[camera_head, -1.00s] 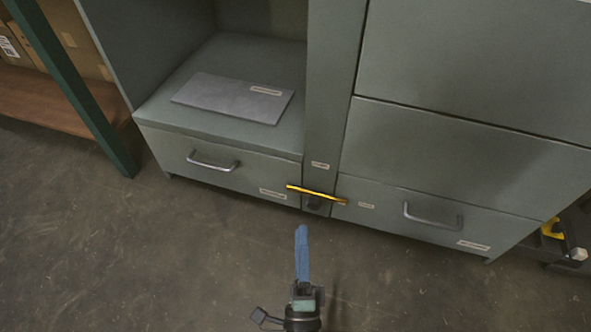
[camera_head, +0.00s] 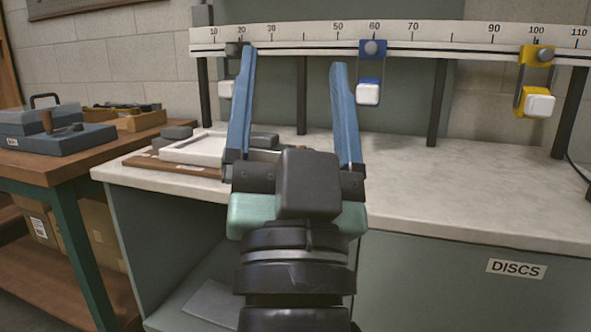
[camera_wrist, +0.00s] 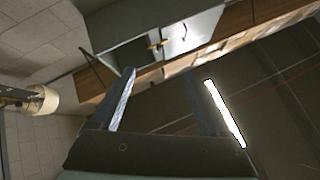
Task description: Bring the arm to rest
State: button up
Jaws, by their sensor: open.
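My gripper (camera_head: 293,62) stands raised in the middle of the head view, in front of the pale bench top. Its two blue fingers are spread wide and point up, with nothing between them. In the wrist view the same open gripper (camera_wrist: 158,75) has an empty gap, with a tilted view of the room beyond it. My wrist hides part of the bench's front edge and the cabinet below.
A marble-like bench top (camera_head: 440,190) carries a numbered rail (camera_head: 430,32) with a blue slider (camera_head: 371,60) and a yellow slider (camera_head: 535,70). A framed tray (camera_head: 205,150) lies at left. A wooden table (camera_head: 75,165) holds a blue-grey case (camera_head: 60,138). The right bench top is clear.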

jog(key=s+r+n+t+p, duration=0.1)
jog(key=s+r+n+p, duration=0.2)
jog(key=s+r, duration=0.5)
notch_tip(320, 180, up, 37)
jog(key=w+p, duration=0.2)
jog(key=p, duration=3.4)
jog(key=shift+r, duration=0.15)
